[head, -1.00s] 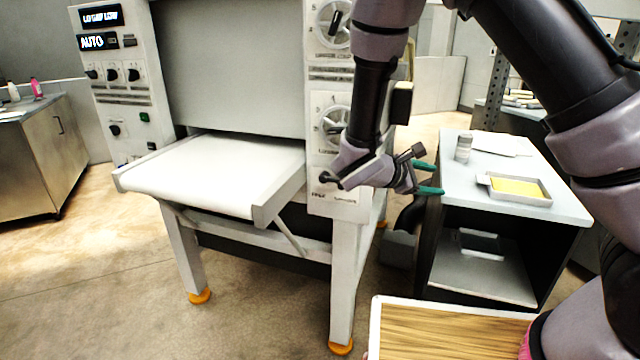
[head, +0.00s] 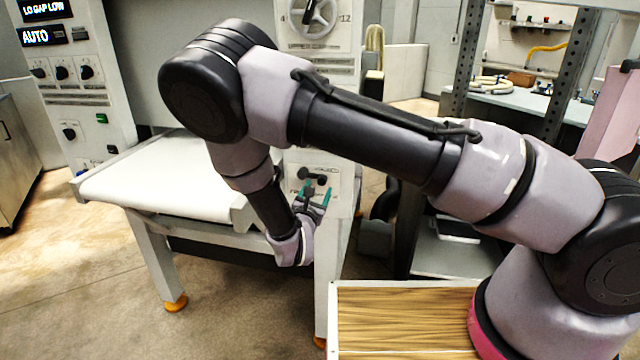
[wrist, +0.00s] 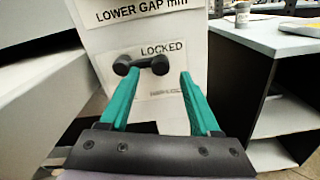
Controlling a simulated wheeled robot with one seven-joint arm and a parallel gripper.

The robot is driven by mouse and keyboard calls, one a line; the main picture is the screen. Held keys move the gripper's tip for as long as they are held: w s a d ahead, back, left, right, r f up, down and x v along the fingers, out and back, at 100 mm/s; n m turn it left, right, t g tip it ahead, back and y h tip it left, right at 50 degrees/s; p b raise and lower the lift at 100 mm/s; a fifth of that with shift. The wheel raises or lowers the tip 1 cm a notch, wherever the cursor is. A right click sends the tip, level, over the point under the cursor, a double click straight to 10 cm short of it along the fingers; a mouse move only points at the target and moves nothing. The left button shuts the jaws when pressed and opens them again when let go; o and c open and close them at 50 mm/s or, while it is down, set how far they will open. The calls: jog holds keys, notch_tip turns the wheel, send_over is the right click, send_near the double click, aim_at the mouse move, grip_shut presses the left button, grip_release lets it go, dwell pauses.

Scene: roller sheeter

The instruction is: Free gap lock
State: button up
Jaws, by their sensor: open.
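The gap lock is a short black handle with two round ends (wrist: 140,65), on the white panel (wrist: 172,25) of the sheeter. It lies roughly level, its right end just under a label reading LOCKED (wrist: 162,49). A lower label is too faint to read. In the head view the lock (head: 312,176) shows low on the panel. My gripper (wrist: 158,80) is open, its teal fingers pointing at the lock. The lock appears between or just beyond the fingertips; I cannot tell whether they touch. My gripper also shows in the head view (head: 317,190).
The white sheeter table (head: 160,185) juts out left of the lock. A dark-sided cabinet (wrist: 270,40) stands to the right. The display (head: 46,8) reads LO GAP LOW, with AUTO below.

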aim_at(322, 182)
jog(key=shift+w+d, duration=0.25)
jog(key=shift+w, duration=0.85)
jog(key=shift+w+d, duration=0.25)
jog(key=shift+w, duration=0.85)
grip_shut()
